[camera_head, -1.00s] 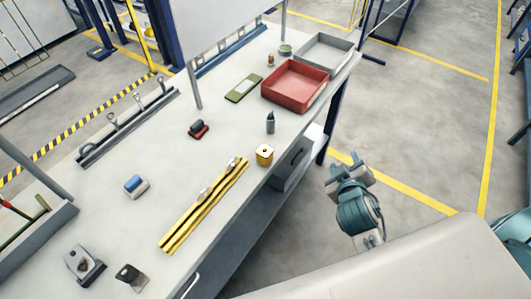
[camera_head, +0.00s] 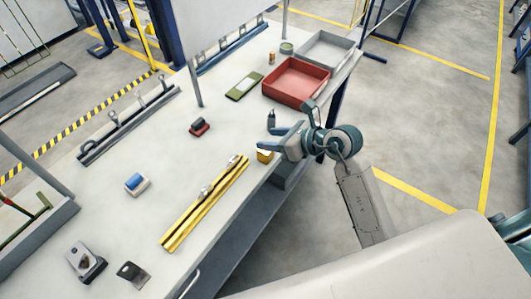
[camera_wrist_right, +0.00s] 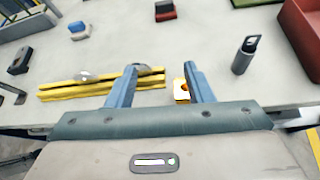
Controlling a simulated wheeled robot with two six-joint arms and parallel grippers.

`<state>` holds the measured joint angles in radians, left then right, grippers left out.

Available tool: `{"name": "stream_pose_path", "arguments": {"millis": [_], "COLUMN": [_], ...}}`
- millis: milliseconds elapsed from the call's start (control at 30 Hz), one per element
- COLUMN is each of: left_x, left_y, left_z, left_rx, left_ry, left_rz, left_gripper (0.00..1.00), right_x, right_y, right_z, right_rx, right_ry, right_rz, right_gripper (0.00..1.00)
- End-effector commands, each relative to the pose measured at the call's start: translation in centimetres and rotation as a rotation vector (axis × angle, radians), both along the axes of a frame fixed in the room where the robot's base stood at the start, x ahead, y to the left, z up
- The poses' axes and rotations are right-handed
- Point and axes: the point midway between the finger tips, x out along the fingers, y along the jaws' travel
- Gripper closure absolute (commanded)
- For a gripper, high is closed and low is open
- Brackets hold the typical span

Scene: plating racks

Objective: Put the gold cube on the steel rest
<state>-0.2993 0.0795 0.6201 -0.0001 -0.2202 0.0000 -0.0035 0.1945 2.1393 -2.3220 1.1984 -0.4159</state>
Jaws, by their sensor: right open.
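The gold cube (camera_head: 264,157) sits on the bench near its front edge, partly hidden behind my right gripper (camera_head: 274,139) in the head view. My right gripper is open, its fingers pointing over the bench edge. In the right wrist view the cube (camera_wrist_right: 181,91) shows between the fingers, close to the right-hand finger; I cannot tell whether they touch. Grey metal pieces stand at the bench's lower left, a dark-topped block (camera_head: 86,264) and a thin bent piece (camera_head: 132,274); I cannot tell which is the steel rest. My left gripper is not in view.
Long gold bars (camera_head: 205,205) lie left of the cube. A dark grey bottle-like piece (camera_head: 271,119) stands just behind the gripper, with a red tray (camera_head: 296,83) beyond. A blue-topped block (camera_head: 136,184) and a red-based piece (camera_head: 200,127) stand farther in. Bare bench lies between.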

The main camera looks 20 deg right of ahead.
Motion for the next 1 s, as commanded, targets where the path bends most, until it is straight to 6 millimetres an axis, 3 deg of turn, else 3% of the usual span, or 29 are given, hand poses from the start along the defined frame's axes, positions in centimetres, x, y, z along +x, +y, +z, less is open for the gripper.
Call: {"name": "stream_pose_path", "arguments": {"millis": [100, 267, 600, 767, 1000], "left_x": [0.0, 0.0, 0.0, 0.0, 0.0], "left_y": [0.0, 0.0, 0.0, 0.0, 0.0], "left_z": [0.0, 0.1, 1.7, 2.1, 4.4], "left_rx": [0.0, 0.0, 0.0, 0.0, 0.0], "left_ry": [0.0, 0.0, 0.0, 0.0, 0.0], "left_rz": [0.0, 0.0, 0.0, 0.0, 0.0], "left_gripper": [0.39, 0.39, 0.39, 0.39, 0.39], "right_x": [0.1, 0.1, 2.7, 3.2, 4.5], "right_y": [-2.0, -3.3, -1.3, -0.8, 0.7], "right_z": [-2.3, -3.8, -7.1, -7.8, -9.9], "right_rx": [-0.176, -0.279, -0.285, -0.285, -0.285], "right_ry": [0.085, 0.145, 0.152, 0.152, 0.153], "right_rz": [0.006, 0.004, 0.003, 0.004, 0.004], "right_gripper": [0.53, 0.53, 0.53, 0.53, 0.53]}}
